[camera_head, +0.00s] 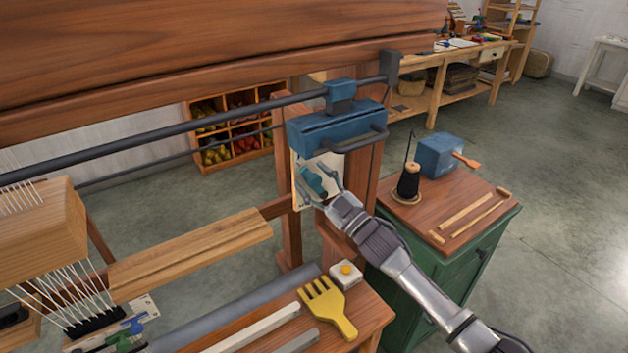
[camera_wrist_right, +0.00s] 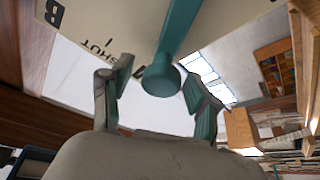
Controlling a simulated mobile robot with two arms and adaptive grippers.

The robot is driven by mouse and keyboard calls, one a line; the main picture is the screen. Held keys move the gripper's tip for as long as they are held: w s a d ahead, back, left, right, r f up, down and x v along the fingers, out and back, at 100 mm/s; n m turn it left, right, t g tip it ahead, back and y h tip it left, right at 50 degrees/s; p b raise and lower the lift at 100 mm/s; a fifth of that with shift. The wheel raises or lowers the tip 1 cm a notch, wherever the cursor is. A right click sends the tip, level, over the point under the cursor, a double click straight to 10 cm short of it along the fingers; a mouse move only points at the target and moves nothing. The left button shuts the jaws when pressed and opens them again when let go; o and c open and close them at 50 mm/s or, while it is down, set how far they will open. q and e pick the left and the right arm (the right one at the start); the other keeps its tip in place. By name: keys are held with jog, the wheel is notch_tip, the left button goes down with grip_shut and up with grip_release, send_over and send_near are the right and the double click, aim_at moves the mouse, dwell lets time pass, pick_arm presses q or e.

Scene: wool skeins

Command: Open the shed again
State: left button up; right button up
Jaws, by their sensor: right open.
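A cream plate (camera_head: 301,192) hangs on the loom post below a blue housing with a grey handle. A teal lever (camera_head: 311,178) is on the plate. In the right wrist view the lever (camera_wrist_right: 178,35) ends in a round knob, and the plate (camera_wrist_right: 110,20) reads "SHUT" by a short mark, with a "B" to its left. My right gripper (camera_head: 322,182) is at the lever in the head view. In the right wrist view my right gripper (camera_wrist_right: 150,90) is open, with a finger on each side of the knob and gaps visible. My left gripper is out of view.
White warp threads (camera_head: 60,296) run through a wooden block at left. A yellow comb (camera_head: 326,306) and a white box with an orange button (camera_head: 346,274) lie on the front bench. A green cabinet (camera_head: 470,250) with a black cone and blue box stands at right.

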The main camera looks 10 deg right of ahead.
jog(key=v, duration=1.2)
jog(key=shift+a+f, duration=0.1)
jog(key=shift+f, duration=0.05)
